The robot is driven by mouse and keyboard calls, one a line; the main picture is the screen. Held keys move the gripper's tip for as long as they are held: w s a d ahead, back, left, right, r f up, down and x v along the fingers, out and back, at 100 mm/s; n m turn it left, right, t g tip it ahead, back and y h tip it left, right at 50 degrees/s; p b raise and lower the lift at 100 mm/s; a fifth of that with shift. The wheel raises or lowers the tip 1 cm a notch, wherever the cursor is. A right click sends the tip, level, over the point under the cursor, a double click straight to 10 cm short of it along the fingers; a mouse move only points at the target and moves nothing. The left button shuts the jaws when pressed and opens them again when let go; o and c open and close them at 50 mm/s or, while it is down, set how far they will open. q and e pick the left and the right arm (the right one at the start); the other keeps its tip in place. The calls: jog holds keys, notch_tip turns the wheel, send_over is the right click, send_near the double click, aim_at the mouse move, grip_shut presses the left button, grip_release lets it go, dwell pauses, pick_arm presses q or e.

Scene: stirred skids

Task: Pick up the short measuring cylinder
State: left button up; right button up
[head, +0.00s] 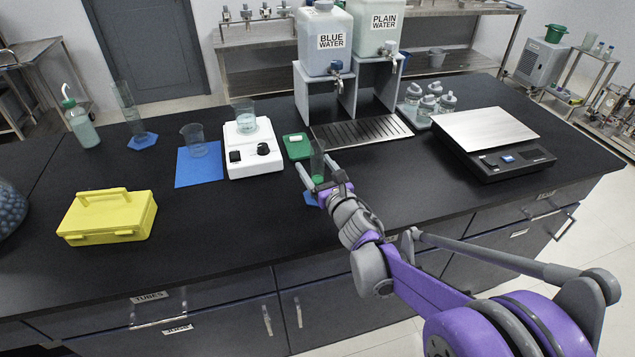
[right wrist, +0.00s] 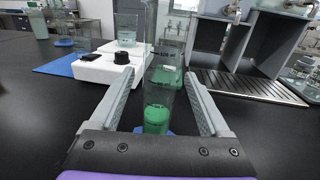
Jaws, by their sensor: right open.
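The short measuring cylinder (head: 317,152) stands upright on the black bench, in front of the green pad. It is clear, with green liquid low inside and a blue foot, and it also shows in the middle of the right wrist view (right wrist: 158,100). My right gripper (head: 315,164) is open, with one finger on each side of the cylinder. In the right wrist view its fingers (right wrist: 160,78) show gaps beside the glass. A taller clear cylinder (head: 126,104) on a blue hexagonal foot stands at the back left. My left gripper is not in view.
A white stirrer (head: 251,160) bearing a beaker and a blue mat (head: 198,166) with another beaker are left of my right gripper. The green pad (head: 297,147) and drip tray (head: 362,131) lie behind. A yellow box (head: 107,217) is front left; a scale (head: 490,128) is right.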

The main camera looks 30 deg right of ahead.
jog(key=shift+w+d, duration=0.1)
jog(key=shift+w, duration=1)
grip_shut()
